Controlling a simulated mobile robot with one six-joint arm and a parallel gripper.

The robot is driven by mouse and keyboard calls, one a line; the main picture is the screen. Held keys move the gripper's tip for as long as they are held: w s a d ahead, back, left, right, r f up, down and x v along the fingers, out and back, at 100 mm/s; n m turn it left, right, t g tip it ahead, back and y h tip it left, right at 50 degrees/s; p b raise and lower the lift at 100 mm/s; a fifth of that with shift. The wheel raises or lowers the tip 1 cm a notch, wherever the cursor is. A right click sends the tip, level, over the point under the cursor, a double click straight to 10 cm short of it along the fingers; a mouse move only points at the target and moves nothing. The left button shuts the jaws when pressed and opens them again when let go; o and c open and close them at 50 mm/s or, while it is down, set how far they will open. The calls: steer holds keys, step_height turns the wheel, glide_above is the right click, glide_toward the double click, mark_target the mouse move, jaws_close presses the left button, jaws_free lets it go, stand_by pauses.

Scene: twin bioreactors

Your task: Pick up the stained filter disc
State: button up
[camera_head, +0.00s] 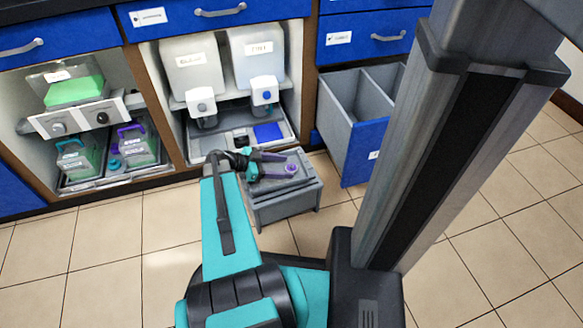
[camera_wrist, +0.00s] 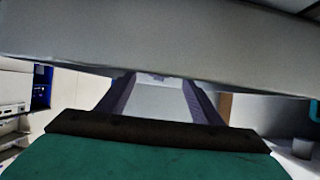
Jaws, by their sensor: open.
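My gripper (camera_head: 286,166) is open, with its purple-edged fingers low over the top of a grey box (camera_head: 284,205) on the floor. A small purple round piece (camera_head: 291,170) shows at the fingertips on the box top; I cannot tell whether it is the stained filter disc. In the wrist view my gripper (camera_wrist: 160,82) has its two fingers apart, with a pale grey surface between them. A large grey slab (camera_wrist: 150,45) crosses that view and hides what lies beyond. No disc can be made out there.
Behind the box, an open cabinet bay holds two white containers (camera_head: 192,68) above a grey tray (camera_head: 287,138) with a blue patch. An open blue-fronted drawer (camera_head: 366,150) juts out to the right. Green-filled vessels (camera_head: 76,160) stand at left. Tiled floor (camera_head: 110,240) is clear at left.

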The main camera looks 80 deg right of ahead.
steer(key=shift+x, duration=0.9)
steer(key=c, duration=1.1)
